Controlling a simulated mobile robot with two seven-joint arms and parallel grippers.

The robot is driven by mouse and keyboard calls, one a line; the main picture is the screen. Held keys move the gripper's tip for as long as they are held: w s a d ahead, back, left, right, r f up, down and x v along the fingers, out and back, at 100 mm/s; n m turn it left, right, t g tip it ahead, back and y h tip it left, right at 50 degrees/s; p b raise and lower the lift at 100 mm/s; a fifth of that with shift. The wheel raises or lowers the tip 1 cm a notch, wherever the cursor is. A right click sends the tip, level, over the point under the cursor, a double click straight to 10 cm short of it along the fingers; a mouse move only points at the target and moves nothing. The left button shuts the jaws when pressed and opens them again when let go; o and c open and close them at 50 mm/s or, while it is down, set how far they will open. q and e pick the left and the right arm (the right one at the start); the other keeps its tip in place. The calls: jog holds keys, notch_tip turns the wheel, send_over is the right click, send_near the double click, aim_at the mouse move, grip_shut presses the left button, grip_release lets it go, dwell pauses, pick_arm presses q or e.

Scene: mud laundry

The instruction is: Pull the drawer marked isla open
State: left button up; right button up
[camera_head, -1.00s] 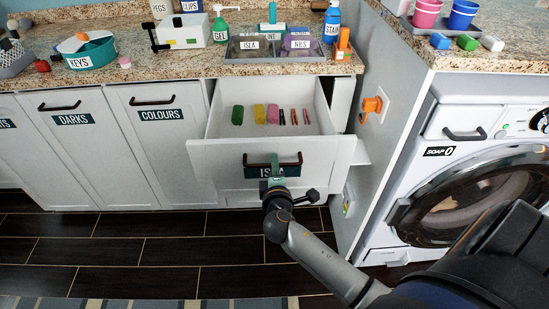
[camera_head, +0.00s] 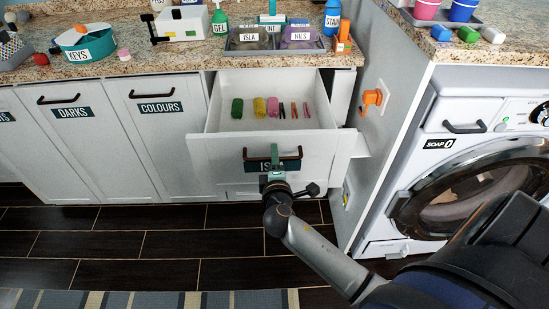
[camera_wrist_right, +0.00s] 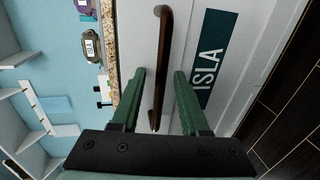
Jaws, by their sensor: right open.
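The drawer marked ISLA (camera_head: 221,152) stands pulled out below the counter, its inside in view. Rolled cloths (camera_head: 259,107) and several thin pegs lie in it. Its dark bar handle (camera_head: 292,156) is on the front, and its label (camera_head: 257,166) is partly covered by my gripper. The label reads ISLA in full in the right wrist view (camera_wrist_right: 208,62). My right gripper (camera_head: 275,158) is at the handle. In the right wrist view its green fingers (camera_wrist_right: 160,75) are apart, one on each side of the handle (camera_wrist_right: 161,50), with gaps visible. My left gripper is not in view.
Fronts marked DARKS (camera_head: 65,145) and COLOURS (camera_head: 165,150) are shut at left. An orange fitting (camera_head: 372,97) sticks out from the side panel right of the drawer. A washing machine (camera_head: 460,180) stands at right. The dark floor (camera_head: 170,245) before the drawer is clear.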

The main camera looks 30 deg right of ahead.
jog(key=v, duration=0.7)
jog(key=shift+s, duration=0.25)
jog(key=shift+a, duration=0.15)
pick_arm(q)
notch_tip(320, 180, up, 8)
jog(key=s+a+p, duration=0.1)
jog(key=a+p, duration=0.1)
jog(key=p, duration=0.7)
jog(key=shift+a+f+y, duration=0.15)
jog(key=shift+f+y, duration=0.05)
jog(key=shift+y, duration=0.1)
pick_arm(e)
jog(key=s+a+f+m+g+y, duration=0.2)
jog(key=s+a+f+m+y, duration=0.2)
jog(key=s, duration=0.3)
jog(key=s+a+f+m+g+y, duration=0.1)
jog(key=s+a+f+m+y, duration=0.3)
jog(key=s, duration=0.4)
jog(key=a+m+y, duration=0.1)
jog(key=a+y, duration=0.1)
jog(key=shift+a+m+g+y, duration=0.3)
jog(key=shift+a+m+g, duration=0.05)
jog(key=shift+m+g, duration=0.05)
